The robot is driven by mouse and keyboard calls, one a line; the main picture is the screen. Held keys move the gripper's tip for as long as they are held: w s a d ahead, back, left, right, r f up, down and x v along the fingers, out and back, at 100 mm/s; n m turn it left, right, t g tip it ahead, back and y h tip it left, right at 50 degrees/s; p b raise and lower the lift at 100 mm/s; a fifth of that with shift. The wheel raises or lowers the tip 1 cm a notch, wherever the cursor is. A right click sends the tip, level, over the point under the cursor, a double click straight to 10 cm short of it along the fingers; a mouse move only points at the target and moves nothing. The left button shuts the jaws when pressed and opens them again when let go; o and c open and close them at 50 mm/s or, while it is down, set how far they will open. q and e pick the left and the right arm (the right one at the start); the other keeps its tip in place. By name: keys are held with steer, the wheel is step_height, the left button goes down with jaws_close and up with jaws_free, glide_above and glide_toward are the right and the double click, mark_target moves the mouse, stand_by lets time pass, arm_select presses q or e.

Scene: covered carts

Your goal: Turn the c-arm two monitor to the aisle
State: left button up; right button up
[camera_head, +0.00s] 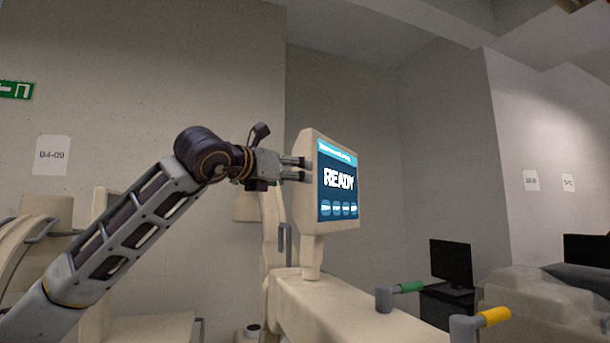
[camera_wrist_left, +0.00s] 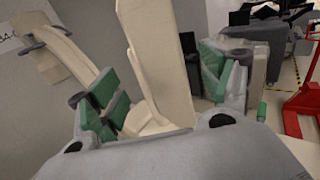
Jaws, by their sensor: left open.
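The c-arm two monitor (camera_head: 307,200) is a cream-framed screen reading READY on blue. It stands upright on a short post (camera_head: 312,258) above a cream cart body, with its screen facing right and partly toward me. My left gripper (camera_head: 298,169) is open at the monitor's left edge, its fingertips close to the frame. In the left wrist view a cream panel (camera_wrist_left: 158,50), seemingly the monitor's edge, stands between the open green-padded fingers (camera_wrist_left: 160,82). Whether they touch it I cannot tell. My right gripper is out of view.
The cart body (camera_head: 325,308) has a green handle (camera_head: 408,287) and a yellow handle (camera_head: 494,316) at its front right. A dark monitor (camera_head: 451,262) stands behind at the right. A red frame (camera_wrist_left: 306,100) shows at the right of the wrist view, beside open floor.

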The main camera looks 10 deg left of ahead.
arm_select(q)
steer(key=p+x, duration=0.2)
steer(key=x, duration=0.5)
steer(key=shift+w, duration=0.3)
steer(key=c, duration=1.4)
